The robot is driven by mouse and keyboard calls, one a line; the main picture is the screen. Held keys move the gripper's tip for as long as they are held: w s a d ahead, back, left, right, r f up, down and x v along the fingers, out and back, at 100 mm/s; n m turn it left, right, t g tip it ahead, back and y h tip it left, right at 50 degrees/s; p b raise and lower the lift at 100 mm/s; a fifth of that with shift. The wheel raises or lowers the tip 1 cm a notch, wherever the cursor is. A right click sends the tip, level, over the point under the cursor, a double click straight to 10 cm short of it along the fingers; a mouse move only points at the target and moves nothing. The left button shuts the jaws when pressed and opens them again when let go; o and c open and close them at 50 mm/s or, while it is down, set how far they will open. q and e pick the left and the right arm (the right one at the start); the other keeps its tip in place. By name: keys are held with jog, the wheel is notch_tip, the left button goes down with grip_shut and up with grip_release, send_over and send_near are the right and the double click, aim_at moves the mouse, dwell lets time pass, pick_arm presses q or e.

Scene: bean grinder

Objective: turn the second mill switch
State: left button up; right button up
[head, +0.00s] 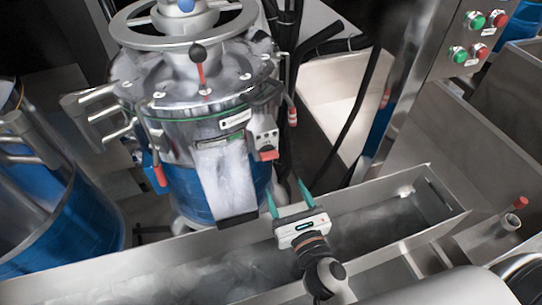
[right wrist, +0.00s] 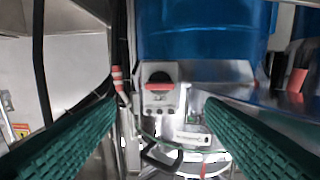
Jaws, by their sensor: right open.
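The mill (head: 195,130) with a steel top and blue lower drum stands left of centre in the head view. Its switch (head: 267,153), a grey box with a red-and-black knob, is on the drum's right front side. In the right wrist view the switch knob (right wrist: 160,85) shows between my two green fingers, with its red bar roughly level. My right gripper (head: 287,193) is open and empty, below and slightly right of the switch, with fingers pointing up toward it. A gap separates the fingers from the switch. My left gripper is out of view.
A long steel trough (head: 370,220) runs in front of the mill, under my right gripper. Another blue mill (head: 60,210) stands at the left. A steel panel with green and red buttons (head: 477,20) is at the upper right. Black cables (head: 352,125) hang right of the mill.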

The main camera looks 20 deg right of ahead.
aim_at(271, 159)
jog(key=w+p, duration=0.1)
jog(key=w, duration=0.8)
jog(key=shift+a+p, duration=0.15)
jog(key=shift+p, duration=0.2)
jog(key=shift+w, duration=0.35)
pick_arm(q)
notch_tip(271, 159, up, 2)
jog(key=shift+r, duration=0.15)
pick_arm(e)
jog(key=c, duration=1)
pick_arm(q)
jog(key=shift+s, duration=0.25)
